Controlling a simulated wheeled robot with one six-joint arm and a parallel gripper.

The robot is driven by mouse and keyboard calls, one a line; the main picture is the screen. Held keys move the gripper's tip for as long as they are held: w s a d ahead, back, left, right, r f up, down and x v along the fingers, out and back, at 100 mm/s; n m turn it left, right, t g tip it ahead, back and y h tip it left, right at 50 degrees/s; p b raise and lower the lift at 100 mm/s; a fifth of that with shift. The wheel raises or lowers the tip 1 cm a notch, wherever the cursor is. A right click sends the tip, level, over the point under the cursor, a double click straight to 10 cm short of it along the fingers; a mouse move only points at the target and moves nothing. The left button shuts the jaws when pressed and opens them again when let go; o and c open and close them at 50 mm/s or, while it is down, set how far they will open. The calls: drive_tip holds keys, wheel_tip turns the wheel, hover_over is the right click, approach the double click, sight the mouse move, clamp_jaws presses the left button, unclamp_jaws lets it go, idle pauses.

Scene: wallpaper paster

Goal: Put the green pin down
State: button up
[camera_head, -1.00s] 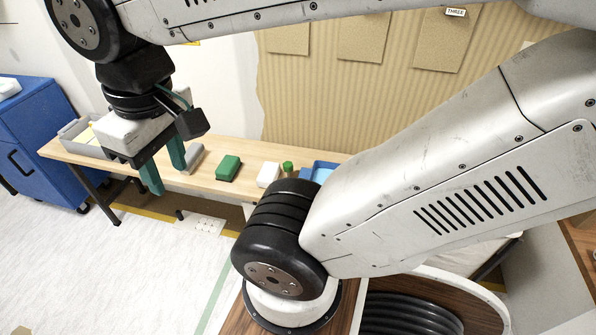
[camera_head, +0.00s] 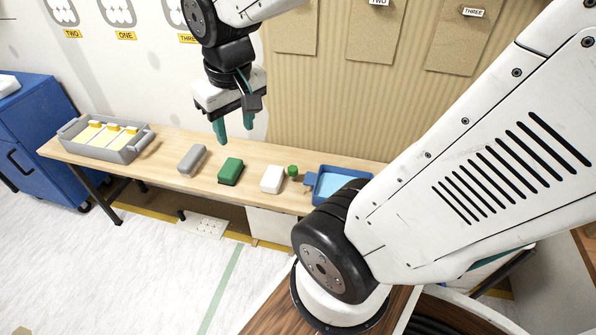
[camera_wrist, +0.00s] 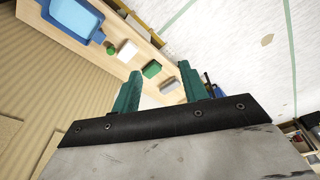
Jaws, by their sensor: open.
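My gripper (camera_head: 235,130) is open and empty, its two teal fingers apart and pointing down above the wooden table. It also shows open in the wrist view (camera_wrist: 160,78). A small green round-topped piece (camera_head: 293,170), which looks like the green pin, stands on the table between a white block (camera_head: 272,179) and a blue tray (camera_head: 314,187). My gripper is above and to the left of it, well apart. A green block with a dark base (camera_head: 231,170) sits nearer, below the fingers in the picture.
A grey block (camera_head: 192,160) lies left of the green block. A grey bin (camera_head: 131,154) with yellow-and-white contents stands at the table's left end. My arm partly hides the blue tray. A blue cabinet (camera_head: 32,135) stands at far left. The wooden table (camera_head: 170,138) has bare room between the blocks.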

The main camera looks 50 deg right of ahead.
drive_tip(key=w+d+f+m, duration=0.2)
drive_tip(key=w+d+f, duration=0.6)
drive_tip(key=d+f, duration=0.1)
drive_tip(key=m+t+h, duration=0.2)
drive_tip(key=m, duration=0.2)
approach(293, 168)
drive_tip(key=shift+x, duration=4.45)
drive_tip(key=shift+a, duration=0.15)
drive_tip(key=c, duration=0.8)
drive_tip(key=shift+r, duration=0.15)
